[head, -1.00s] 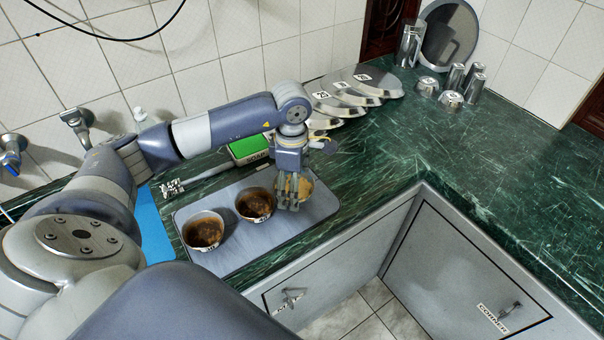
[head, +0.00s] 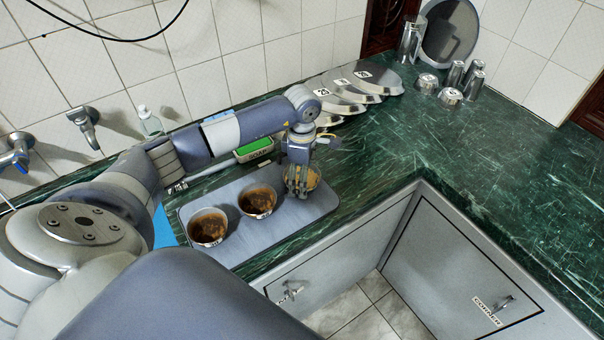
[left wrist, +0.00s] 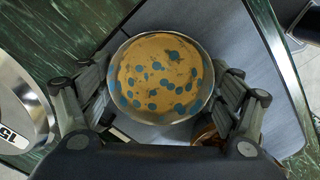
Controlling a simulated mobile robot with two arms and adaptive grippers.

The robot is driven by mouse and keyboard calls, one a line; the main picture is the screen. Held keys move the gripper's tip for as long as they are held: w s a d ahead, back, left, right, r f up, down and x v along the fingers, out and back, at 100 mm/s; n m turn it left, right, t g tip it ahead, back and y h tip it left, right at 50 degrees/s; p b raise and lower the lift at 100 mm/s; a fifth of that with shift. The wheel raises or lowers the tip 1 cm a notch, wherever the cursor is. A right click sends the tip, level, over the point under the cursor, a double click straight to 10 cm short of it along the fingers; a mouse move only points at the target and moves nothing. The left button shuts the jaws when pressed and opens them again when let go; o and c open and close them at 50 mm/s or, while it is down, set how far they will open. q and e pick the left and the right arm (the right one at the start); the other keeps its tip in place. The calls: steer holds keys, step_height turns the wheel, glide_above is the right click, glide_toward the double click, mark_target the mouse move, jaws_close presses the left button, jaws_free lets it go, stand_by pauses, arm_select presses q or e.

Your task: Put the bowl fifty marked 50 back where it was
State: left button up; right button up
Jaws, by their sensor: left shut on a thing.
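A metal bowl (head: 314,177) with yellow, blue-spotted contents is at the right end of the grey tray (head: 282,225). In the left wrist view this bowl (left wrist: 160,76) fills the middle, with fingers on both sides. My left gripper (head: 298,192) points down and is shut on this bowl. Whether the bowl touches the tray or hangs just above it, I cannot tell. Two bowls with dark brown contents, a middle one (head: 257,201) and a left one (head: 207,228), stand on the tray. I cannot read any bowl's number. My right gripper is not in view.
A green-topped soap box (head: 254,148) stands behind the tray. Several overlapping metal plates with number labels (head: 350,90) lie behind and right. Metal cups (head: 455,75) stand at the back. The green counter (head: 450,140) right of the tray is clear.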

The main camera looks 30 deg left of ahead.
arm_select(q)
steer(key=shift+f, duration=0.15)
steer(key=o, duration=1.2)
steer(key=shift+r, duration=0.35)
steer(key=shift+r+b, duration=1.5)
steer(key=shift+r, duration=4.35)
